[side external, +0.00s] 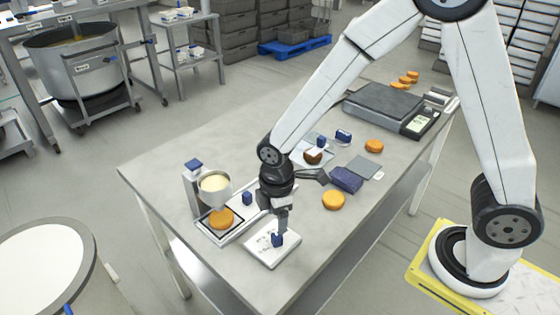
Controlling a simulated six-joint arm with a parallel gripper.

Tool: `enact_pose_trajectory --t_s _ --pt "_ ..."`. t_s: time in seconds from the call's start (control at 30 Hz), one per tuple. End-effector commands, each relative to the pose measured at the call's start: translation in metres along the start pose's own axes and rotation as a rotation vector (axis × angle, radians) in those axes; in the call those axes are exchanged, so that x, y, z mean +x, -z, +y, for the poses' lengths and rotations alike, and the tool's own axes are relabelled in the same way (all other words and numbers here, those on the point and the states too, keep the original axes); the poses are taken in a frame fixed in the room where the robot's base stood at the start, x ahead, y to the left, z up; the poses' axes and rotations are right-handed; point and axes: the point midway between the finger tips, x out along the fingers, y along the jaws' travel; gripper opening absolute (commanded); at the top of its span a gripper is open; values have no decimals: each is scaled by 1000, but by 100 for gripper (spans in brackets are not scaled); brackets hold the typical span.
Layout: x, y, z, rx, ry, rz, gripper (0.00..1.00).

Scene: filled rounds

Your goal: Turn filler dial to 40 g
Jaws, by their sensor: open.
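The filler is at the left end of the table, with a cream-filled hopper (215,183) and a blue-topped post (193,166). An orange-brown round (221,219) lies on the dark-framed plate below the hopper. A blue dial knob (278,240) stands on a pale dial plate (262,256) near the table's front edge. My gripper (282,231) points down, open, right at this knob. I cannot tell whether the fingers touch the knob, and the dial's markings are too small to read. My wrist hides part of the filler's base.
A small blue block (247,198) stands on the filler's pale base. To the right are a loose round (333,200), a dark blue cloth (346,180), another round (374,146) and a scale (390,108). The table's front edge lies close by the dial plate.

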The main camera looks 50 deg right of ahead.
Motion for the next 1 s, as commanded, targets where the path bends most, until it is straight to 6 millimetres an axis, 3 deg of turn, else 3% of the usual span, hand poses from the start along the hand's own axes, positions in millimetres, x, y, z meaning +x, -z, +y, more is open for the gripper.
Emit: enact_pose_trajectory --t_s 0.7,1.0 --pt "64 0 0 2 0 -1 71" --pt "74 0 0 2 -2 1 71"
